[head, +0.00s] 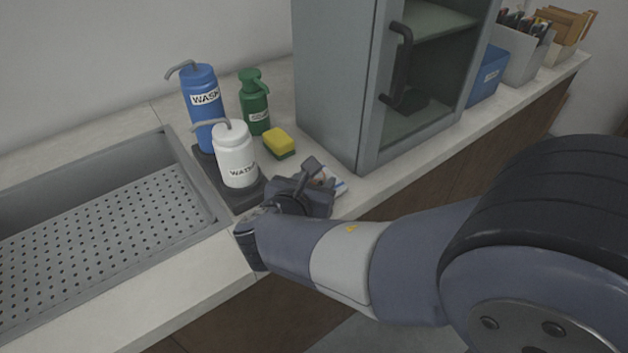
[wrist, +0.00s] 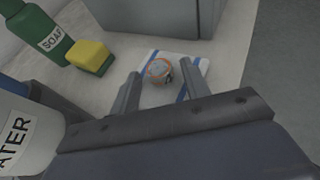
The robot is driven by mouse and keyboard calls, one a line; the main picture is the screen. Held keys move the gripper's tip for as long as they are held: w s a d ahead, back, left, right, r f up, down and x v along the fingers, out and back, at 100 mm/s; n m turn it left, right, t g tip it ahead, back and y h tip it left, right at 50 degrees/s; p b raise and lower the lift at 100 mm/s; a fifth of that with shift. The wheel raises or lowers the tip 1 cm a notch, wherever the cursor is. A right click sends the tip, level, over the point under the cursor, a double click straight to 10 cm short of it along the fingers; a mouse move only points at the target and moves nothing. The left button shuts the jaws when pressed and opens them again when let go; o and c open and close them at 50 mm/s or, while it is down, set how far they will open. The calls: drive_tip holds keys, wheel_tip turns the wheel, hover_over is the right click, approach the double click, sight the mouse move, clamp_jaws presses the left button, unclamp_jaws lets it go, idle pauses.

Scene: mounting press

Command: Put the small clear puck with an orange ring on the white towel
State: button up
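The small clear puck with an orange ring (wrist: 159,69) rests on the white towel with blue stripes (wrist: 203,66) in the wrist view. My gripper (wrist: 160,74) is open, with one finger on each side of the puck and a visible gap between the puck and each finger. In the head view my gripper (head: 312,178) hides most of the towel; only an edge of the towel (head: 340,186) shows at its right. The puck is mostly hidden there.
A white WATER bottle (head: 235,155), a blue wash bottle (head: 200,105), a green soap bottle (head: 254,105) and a yellow sponge (head: 279,141) stand left of the gripper. A grey cabinet (head: 335,90) stands behind the towel. The counter's front edge is close by.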

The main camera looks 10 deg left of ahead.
drive_tip(key=shift+r, duration=0.2)
drive_tip(key=shift+s+r, duration=0.15)
drive_tip(key=shift+s, duration=0.1)
drive_tip(key=p+v, duration=0.2)
drive_tip(key=v, duration=0.9)
drive_tip(key=shift+s, duration=0.25)
drive_tip(key=shift+w, duration=0.1)
idle(0.7)
